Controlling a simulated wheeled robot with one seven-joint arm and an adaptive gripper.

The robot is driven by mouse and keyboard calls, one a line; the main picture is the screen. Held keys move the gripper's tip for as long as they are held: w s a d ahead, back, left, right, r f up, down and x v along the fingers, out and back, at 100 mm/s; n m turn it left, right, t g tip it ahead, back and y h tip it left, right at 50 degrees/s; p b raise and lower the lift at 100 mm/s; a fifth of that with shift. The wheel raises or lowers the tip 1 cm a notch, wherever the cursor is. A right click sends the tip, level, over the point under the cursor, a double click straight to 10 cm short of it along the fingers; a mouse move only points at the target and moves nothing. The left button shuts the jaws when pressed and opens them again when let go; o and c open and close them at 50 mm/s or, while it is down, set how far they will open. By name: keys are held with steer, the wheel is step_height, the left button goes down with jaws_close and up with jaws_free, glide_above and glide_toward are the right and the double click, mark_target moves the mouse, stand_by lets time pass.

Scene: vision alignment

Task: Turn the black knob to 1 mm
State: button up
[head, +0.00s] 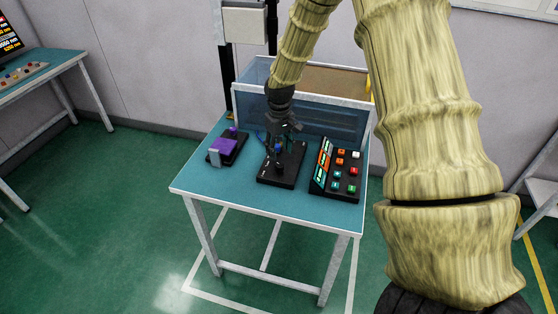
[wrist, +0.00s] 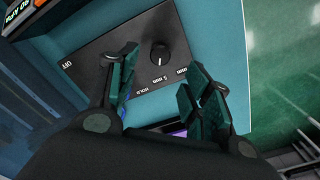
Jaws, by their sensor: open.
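The black knob (wrist: 159,54) sits on a black control panel (wrist: 100,62) in the wrist view. Its small white mark appears to point down the picture, roughly towards the "5 mm" label; the exact setting is hard to tell. "HOLD", another "mm" label with an unclear number, and "OFF" are also printed on the panel. My gripper (wrist: 168,84) is open, its fingers apart below and to either side of the knob, with nothing between them. In the head view my gripper (head: 284,140) is above the panel (head: 277,178) and hides part of it; the knob is not clear there.
A button box (head: 336,172) with coloured buttons stands right of the panel. A black device with a purple block (head: 223,146) stands left. A blue-walled bin (head: 325,119) is behind. The teal table's front strip (head: 255,195) is clear.

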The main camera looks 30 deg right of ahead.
mark_target(280, 164)
steer(key=shift+s+f+p, duration=0.1)
steer(key=shift+f+p, duration=0.8)
steer(key=shift+f, duration=2.55)
steer(key=shift+c, duration=0.3)
steer(key=c, duration=1)
